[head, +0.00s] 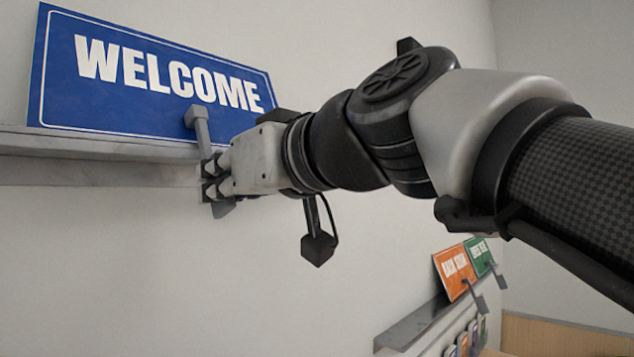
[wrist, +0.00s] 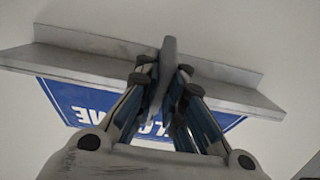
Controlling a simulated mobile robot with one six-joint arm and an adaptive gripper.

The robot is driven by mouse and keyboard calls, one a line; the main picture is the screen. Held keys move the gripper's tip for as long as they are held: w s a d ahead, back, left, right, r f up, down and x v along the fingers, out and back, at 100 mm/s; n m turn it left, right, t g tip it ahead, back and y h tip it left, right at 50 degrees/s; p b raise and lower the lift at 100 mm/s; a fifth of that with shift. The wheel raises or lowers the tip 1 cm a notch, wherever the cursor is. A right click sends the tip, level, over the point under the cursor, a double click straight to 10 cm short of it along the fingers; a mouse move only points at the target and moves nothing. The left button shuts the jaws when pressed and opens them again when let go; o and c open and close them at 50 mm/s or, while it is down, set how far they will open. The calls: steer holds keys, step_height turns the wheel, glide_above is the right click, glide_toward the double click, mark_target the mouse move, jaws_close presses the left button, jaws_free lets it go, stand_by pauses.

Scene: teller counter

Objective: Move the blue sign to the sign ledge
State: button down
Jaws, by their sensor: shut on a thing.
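The blue sign (head: 150,85) reads WELCOME in white and stands upright, slightly tilted in the picture, at the grey sign ledge (head: 90,147) on the wall. Its lower edge runs along the ledge; I cannot tell whether it bears on it. My gripper (head: 213,180) is shut on the sign's grey handle (head: 199,125), in front of the ledge near the sign's right end. In the wrist view the handle (wrist: 168,60) stands between the fingers, with the ledge (wrist: 75,63) across the picture and the sign (wrist: 75,98) partly hidden by my gripper.
A lower grey shelf (head: 412,325) at the bottom right carries an orange sign (head: 455,270) and a green sign (head: 479,256), each with a grey handle. Several small coloured items sit below it. The wall between the two shelves is bare.

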steer(key=shift+r, duration=0.2)
stand_by(0.5)
steer(key=shift+r+p, duration=0.75)
steer(key=shift+r, duration=0.2)
steer(key=b+v, duration=0.2)
steer(key=v, duration=0.8)
steer(key=shift+r, duration=0.35)
stand_by(0.5)
steer(key=shift+s, duration=0.15)
steer(key=shift+a, duration=0.1)
steer(key=p+x, duration=0.1)
steer(key=x, duration=0.5)
steer(key=shift+w+f, duration=0.3)
